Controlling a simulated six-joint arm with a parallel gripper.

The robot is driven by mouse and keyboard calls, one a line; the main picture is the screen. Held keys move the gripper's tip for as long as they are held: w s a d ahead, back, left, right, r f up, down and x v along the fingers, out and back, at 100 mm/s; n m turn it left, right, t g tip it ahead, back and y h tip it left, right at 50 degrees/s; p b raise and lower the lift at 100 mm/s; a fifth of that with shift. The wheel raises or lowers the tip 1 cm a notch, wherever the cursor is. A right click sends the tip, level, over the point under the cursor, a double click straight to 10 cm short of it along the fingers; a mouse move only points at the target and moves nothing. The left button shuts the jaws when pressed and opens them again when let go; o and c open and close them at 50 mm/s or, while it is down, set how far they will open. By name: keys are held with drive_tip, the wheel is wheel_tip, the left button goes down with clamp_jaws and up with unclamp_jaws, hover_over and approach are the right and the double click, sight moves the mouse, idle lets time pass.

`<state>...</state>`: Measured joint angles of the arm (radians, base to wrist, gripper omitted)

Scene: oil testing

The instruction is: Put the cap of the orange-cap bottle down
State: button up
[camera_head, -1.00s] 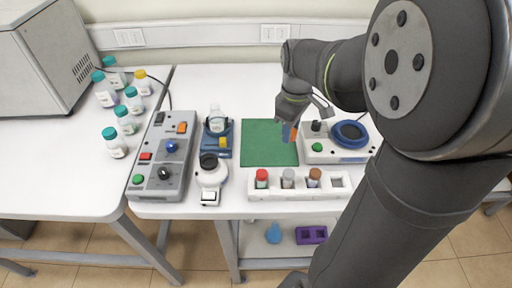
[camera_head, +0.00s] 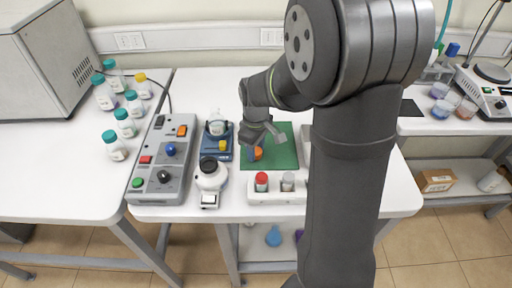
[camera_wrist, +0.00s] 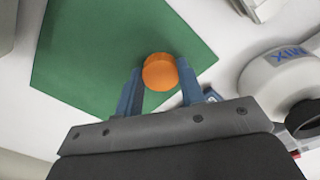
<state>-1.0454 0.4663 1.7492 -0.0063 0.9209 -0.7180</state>
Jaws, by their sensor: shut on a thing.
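The orange cap (camera_head: 258,153) is between the blue fingers of my gripper (camera_head: 254,153). The wrist view shows the round top of the cap (camera_wrist: 160,71) between the two fingertips of my gripper (camera_wrist: 158,76), which is shut on it. Cap and fingertips are over the green mat (camera_head: 285,148), which also fills much of the wrist view (camera_wrist: 90,60). Whether the cap touches the mat is not clear. An open-topped bottle (camera_head: 217,126), without a visible cap, stands in the blue device (camera_head: 211,150) left of the mat.
A white rack (camera_head: 262,198) with a red-cap bottle (camera_head: 261,182) and a grey-cap bottle (camera_head: 288,182) stands in front of the mat. A white instrument (camera_head: 210,178) and a grey control box (camera_head: 164,160) are to the left. My arm hides the right of the table.

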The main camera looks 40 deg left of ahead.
drive_tip(key=shift+f, duration=0.1)
drive_tip(key=o, duration=0.9)
drive_tip(key=shift+o, duration=0.2)
wheel_tip(320, 180, up, 12)
drive_tip(key=shift+r, duration=0.2)
drive_tip(key=shift+f, duration=4.15)
